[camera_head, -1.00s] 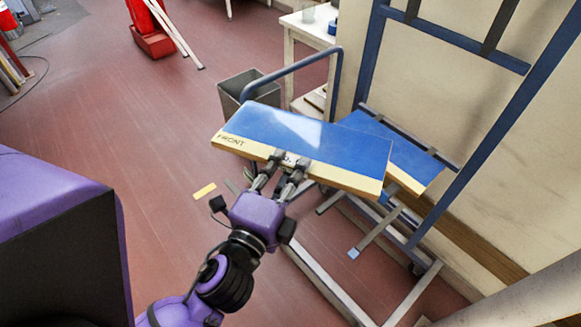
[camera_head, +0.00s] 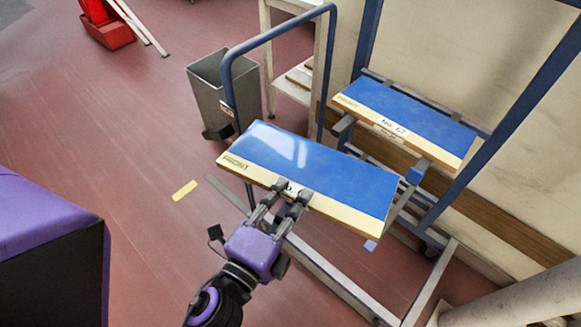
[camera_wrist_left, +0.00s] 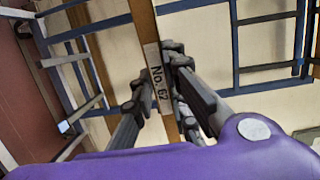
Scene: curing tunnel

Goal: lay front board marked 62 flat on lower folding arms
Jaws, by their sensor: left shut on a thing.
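My left gripper (camera_head: 292,195) is shut on the cream front edge of a blue-topped board (camera_head: 325,168) marked FRONT. Its number label is mostly behind the fingers in the head view; in the left wrist view the held board's edge (camera_wrist_left: 157,75) reads No. 62. The board is in the air, roughly level, in front of the blue rack (camera_head: 510,120). A lower folding arm's blue tip (camera_head: 370,245) shows just under the board's right front corner; the rest of the lower arms is mostly hidden. My right gripper is not in view.
A second blue board (camera_head: 410,112) with a number label lies on higher rack arms behind the held board. A blue tube handle (camera_head: 275,40) and a grey bin (camera_head: 212,95) stand to the left. The rack's base rail (camera_head: 325,270) runs along the floor.

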